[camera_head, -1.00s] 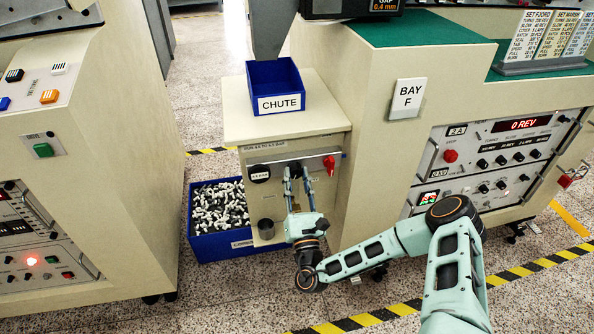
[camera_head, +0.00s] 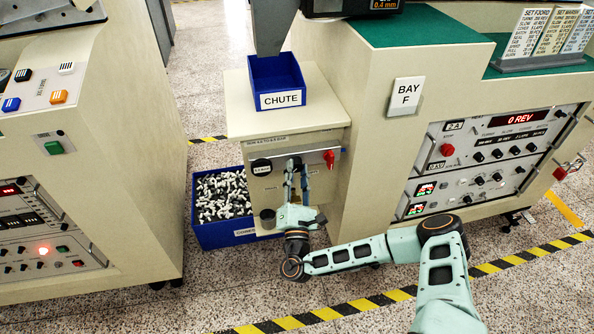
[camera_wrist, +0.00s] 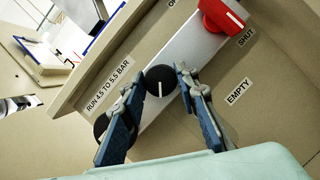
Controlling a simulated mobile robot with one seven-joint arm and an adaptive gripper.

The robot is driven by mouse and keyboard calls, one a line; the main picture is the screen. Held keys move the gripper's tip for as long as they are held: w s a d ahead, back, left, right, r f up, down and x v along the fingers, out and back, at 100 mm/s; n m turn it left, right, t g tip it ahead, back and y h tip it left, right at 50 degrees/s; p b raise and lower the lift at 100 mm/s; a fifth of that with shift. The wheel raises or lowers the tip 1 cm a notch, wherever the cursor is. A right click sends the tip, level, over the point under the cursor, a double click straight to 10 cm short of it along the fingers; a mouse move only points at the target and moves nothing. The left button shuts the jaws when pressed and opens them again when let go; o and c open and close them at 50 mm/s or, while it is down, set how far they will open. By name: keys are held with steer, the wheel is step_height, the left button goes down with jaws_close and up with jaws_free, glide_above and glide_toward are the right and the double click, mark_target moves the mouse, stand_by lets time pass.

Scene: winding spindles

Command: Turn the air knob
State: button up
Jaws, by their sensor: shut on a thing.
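The air knob (camera_wrist: 160,81) is round and black with a white pointer line, on a pale strip of the bay's front panel. In the wrist view, the fingers of my gripper (camera_wrist: 160,74) stand on either side of the knob and are shut on it. A round black gauge (camera_head: 261,167) sits left of the knob. In the wrist view, my left finger partly covers it.
A red shut-off handle (camera_head: 329,158) is just right of the knob; it also shows in the wrist view (camera_wrist: 222,17). A blue chute bin (camera_head: 277,84) stands above. A blue crate (camera_head: 226,238) of spindles is at lower left. A control panel (camera_head: 490,155) is at right.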

steer(key=o, duration=1.1)
steer(key=shift+o, duration=0.2)
steer(key=v, duration=0.7)
steer(key=shift+s, duration=0.3)
